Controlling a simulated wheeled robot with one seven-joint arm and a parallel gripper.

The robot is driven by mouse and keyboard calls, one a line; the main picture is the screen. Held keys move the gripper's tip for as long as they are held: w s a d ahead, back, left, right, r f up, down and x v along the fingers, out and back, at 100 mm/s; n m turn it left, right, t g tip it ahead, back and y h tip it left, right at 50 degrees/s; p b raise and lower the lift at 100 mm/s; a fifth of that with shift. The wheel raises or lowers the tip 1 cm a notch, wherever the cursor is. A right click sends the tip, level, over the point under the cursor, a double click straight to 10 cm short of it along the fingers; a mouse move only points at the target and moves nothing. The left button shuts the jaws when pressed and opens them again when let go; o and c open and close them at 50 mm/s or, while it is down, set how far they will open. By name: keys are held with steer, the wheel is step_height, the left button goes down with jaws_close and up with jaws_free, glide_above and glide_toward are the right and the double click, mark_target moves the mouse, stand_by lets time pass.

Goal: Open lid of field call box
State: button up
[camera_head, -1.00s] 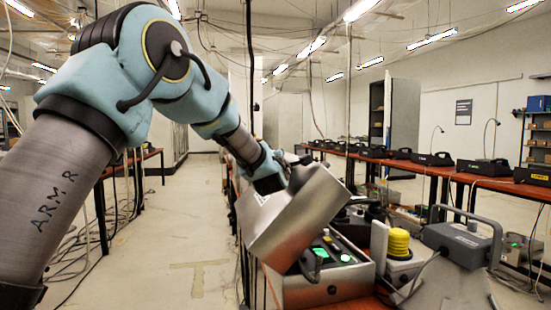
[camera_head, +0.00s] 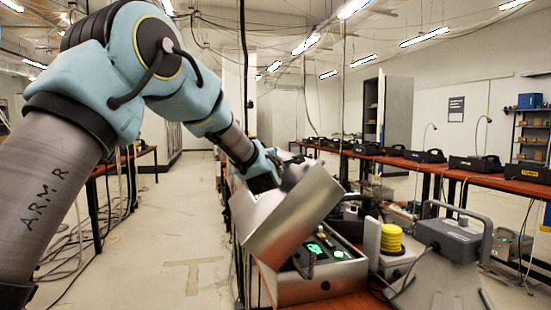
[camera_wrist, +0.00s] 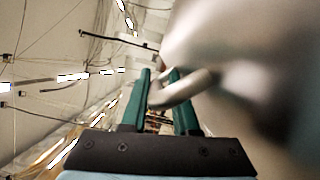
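The field call box (camera_head: 310,289) is a silver metal case at the lower middle of the head view, with green-lit parts inside. Its silver lid (camera_head: 283,222) stands raised and tilted over the box, leaving a wide gap on the right side. My gripper (camera_wrist: 159,80) is at the lid's upper back side, and its tips are hidden in the head view. In the wrist view its two green fingers stand close together on either side of a bent metal handle (camera_wrist: 190,88). The blurred grey lid (camera_wrist: 240,45) fills the right of that view.
A yellow ribbed cylinder (camera_head: 391,238) and a grey box with a handle (camera_head: 453,238) stand close to the right. A long red-brown table (camera_head: 430,166) with several black units runs behind. The floor (camera_head: 175,225) to the left is mostly clear, with cables.

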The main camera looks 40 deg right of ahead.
steer(key=shift+s+a, duration=0.1)
steer(key=b, duration=0.3)
glide_above(270, 195)
steer(key=d, duration=0.1)
steer(key=shift+w+f, duration=0.45)
steer(key=shift+f, duration=0.15)
steer(key=shift+r, duration=0.1)
steer(key=shift+s+a+f, duration=0.25)
steer(key=shift+s+a, duration=0.25)
steer(key=b+v, duration=0.5)
steer(key=v, duration=0.6)
steer(key=shift+f+b, duration=0.15)
steer(key=shift+b, duration=0.25)
steer(key=shift+f+b, duration=0.1)
steer(key=shift+b, duration=0.3)
